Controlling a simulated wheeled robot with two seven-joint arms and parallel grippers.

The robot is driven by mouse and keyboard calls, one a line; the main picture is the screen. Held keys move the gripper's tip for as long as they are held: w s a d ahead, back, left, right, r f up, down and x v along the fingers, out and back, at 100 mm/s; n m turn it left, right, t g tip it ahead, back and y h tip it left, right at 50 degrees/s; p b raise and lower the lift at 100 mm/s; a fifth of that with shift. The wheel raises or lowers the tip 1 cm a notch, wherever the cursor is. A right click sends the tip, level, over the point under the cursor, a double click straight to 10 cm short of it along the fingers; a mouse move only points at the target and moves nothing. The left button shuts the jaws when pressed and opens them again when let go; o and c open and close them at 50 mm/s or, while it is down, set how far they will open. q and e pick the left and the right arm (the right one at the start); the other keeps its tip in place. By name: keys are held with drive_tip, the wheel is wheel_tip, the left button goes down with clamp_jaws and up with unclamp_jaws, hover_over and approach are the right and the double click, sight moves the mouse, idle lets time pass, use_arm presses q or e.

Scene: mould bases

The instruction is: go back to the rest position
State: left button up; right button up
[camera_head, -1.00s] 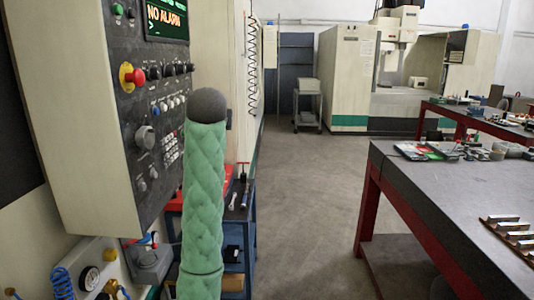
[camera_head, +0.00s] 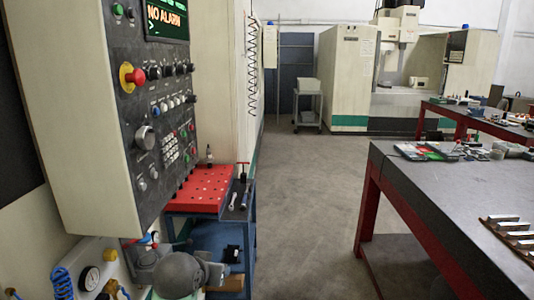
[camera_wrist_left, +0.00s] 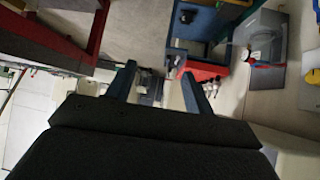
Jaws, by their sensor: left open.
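My left gripper (camera_wrist_left: 159,72) shows in the left wrist view with its two dark blue fingers spread apart and nothing between them. In the head view only a grey rounded part of my arm (camera_head: 182,274) shows at the bottom, left of centre, in front of the blue cart. The fingers cannot be made out there. My right gripper is in neither view.
A machine control panel (camera_head: 150,120) stands close on the left. A blue cart with a red perforated top (camera_head: 203,190) stands below it. A grey-topped workbench (camera_head: 425,190) with red legs is at right. The floor (camera_head: 305,200) between is clear.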

use_arm(q)
drive_tip(key=s+a+f+g, duration=0.1)
drive_tip(key=s+f+g, duration=0.3)
drive_tip(key=s+f, duration=1.1)
drive_tip(key=s+a+f+g, duration=0.1)
drive_tip(key=s+f+g, duration=0.3)
drive_tip(key=s+f, duration=1)
drive_tip(key=s, duration=0.5)
drive_tip(key=shift+s+f+y, duration=0.15)
drive_tip(key=shift+f+y, duration=0.2)
drive_tip(key=shift+y, duration=0.05)
